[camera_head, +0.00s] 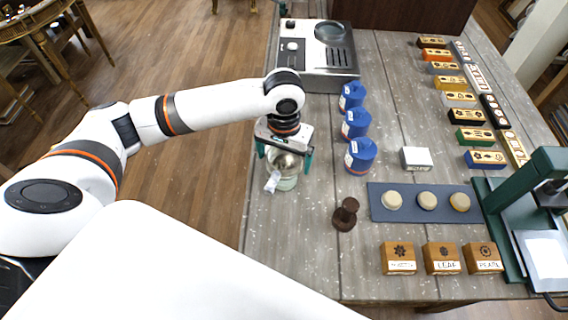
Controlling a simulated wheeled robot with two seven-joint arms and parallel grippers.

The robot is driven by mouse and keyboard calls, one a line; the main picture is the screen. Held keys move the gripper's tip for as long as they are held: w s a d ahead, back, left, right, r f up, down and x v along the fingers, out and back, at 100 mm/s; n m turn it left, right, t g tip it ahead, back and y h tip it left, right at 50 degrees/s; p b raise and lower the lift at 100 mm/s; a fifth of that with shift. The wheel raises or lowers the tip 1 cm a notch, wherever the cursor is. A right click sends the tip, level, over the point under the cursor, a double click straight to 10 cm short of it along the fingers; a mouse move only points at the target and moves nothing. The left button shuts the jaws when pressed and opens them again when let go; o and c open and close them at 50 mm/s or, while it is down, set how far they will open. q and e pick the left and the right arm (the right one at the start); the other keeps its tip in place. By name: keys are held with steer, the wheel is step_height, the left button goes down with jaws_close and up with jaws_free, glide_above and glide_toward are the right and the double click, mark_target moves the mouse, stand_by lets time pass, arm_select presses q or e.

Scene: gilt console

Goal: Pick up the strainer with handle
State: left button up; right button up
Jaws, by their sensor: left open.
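The strainer (284,163) looks like a small metal bowl on top of a pale greenish cup or jar (288,184) near the left edge of the grey wooden table (315,215). A whitish tag or handle part (272,182) hangs at its lower left; I cannot tell which. My left gripper (285,161) is directly above the strainer, pointing down. Its teal fingers are apart, one on each side of the bowl, and I cannot tell whether they touch it. The gripper body hides the strainer's far side. My right gripper is not in view.
Several blue canisters (359,156) stand just right of the gripper. A metal machine (316,55) is behind. A dark wooden stamp (345,214), a slate tray (379,212) with round discs, wooden blocks (397,258) and a green press (505,235) occupy the right. Table front-left is clear.

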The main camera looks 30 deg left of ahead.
arm_select(q)
steer(key=shift+f, duration=1.15)
steer(key=c, duration=1)
steer(key=shift+o, duration=0.2)
steer(key=shift+r, duration=0.1)
